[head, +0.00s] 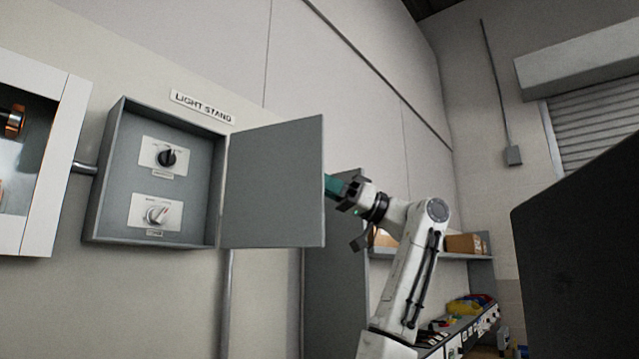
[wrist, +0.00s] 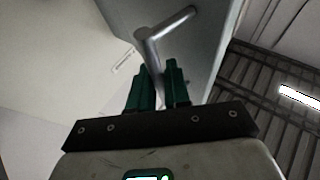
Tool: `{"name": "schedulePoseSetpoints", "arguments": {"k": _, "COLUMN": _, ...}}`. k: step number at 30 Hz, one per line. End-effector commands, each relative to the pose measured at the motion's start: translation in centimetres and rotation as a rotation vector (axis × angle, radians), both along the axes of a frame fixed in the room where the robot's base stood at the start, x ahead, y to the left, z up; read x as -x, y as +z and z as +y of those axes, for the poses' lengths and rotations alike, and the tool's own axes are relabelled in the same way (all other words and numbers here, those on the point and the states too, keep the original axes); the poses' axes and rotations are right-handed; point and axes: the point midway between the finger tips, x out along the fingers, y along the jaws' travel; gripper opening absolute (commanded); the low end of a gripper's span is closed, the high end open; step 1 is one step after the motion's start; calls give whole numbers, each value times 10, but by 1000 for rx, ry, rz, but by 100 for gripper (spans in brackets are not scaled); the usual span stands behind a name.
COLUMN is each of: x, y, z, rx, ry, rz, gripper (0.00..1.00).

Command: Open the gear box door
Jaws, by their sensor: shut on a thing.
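The grey gear box (head: 158,185) is fixed to the wall under a "LIGHT STAND" label. Its door (head: 275,185) stands swung out to the right, so the inside shows, with a black knob (head: 167,157) above a light knob (head: 157,214). My gripper (head: 335,186) is at the door's free edge, on its outer side; the door partly hides its fingertips. In the wrist view, the green fingers of my gripper (wrist: 158,85) are shut on the grey bent door handle (wrist: 165,32), whose lower part runs down between them. The door panel (wrist: 208,60) is behind the handle.
A white-framed cabinet (head: 45,180) is on the wall left of the box. A shelf (head: 425,254) with cardboard boxes and a bench with colored items are behind my arm. A large dark panel (head: 575,250) fills the right side.

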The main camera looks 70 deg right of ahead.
Motion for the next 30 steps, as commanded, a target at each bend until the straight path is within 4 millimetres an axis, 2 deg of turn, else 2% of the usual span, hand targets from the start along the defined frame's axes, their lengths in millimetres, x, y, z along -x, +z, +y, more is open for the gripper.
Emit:
{"name": "schedulePoseSetpoints", "arguments": {"k": 1, "x": 0, "y": 0, "z": 0, "rx": 0, "ry": 0, "rz": 0, "gripper": 0}}
{"name": "schedulePoseSetpoints", "arguments": {"k": 2, "x": 0, "y": 0, "z": 0, "rx": 0, "ry": 0, "rz": 0, "gripper": 18}}
{"name": "schedulePoseSetpoints", "arguments": {"k": 8, "x": 0, "y": 0, "z": 0, "rx": 0, "ry": 0, "rz": 0, "gripper": 37}}
{"name": "schedulePoseSetpoints", "arguments": {"k": 19, "x": 6, "y": -4, "z": -4, "rx": 0, "ry": -1, "rz": 0, "gripper": 38}}
{"name": "schedulePoseSetpoints", "arguments": {"k": 30, "x": 60, "y": -31, "z": -33, "rx": -1, "ry": -3, "rz": 0, "gripper": 38}}
